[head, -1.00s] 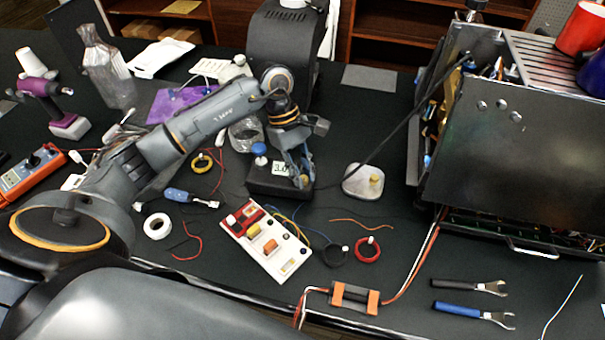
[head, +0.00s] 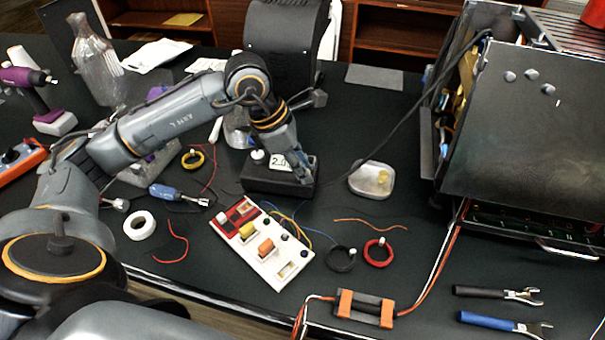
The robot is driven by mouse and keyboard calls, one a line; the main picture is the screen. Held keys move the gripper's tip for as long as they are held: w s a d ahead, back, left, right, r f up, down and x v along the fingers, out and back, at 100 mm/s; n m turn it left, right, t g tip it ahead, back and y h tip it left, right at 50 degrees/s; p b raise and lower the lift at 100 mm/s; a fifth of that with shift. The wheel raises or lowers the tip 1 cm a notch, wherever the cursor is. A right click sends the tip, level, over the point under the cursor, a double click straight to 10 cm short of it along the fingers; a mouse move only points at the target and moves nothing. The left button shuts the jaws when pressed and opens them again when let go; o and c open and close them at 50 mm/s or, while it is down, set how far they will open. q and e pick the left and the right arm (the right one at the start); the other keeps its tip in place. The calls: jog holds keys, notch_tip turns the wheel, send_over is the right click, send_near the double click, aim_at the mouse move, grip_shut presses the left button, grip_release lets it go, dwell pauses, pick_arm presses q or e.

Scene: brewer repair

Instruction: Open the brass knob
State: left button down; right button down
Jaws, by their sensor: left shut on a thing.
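A black box (head: 262,184) with a small display (head: 281,162) reading about 2.0 stands mid-table. A pale round knob (head: 258,155) is on its top left. My left gripper (head: 303,176) points down on the box's right top corner, beside the display. It is shut on a small part there, which its fingers hide, so I cannot tell its colour. A yellowish, brass-like knob (head: 383,177) sits on a pale plate (head: 361,184) to the right, apart from the gripper. My right gripper is not in view.
A white panel with coloured switches (head: 262,244) lies in front of the box. An open black machine housing (head: 537,150) fills the right side, with a black cable running from it. Wire coils, pliers and a screwdriver lie around. A bottle (head: 96,62) stands at back left.

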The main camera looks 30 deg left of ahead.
pick_arm(q)
jog(key=shift+n+t+y+b, duration=0.3)
jog(key=shift+n+t+b, duration=0.2)
jog(key=shift+n+b, duration=0.75)
jog(key=shift+n, duration=0.45)
jog(key=c, duration=1.5)
grip_release()
jog(key=v, duration=1.2)
jog(key=shift+s+d, duration=0.1)
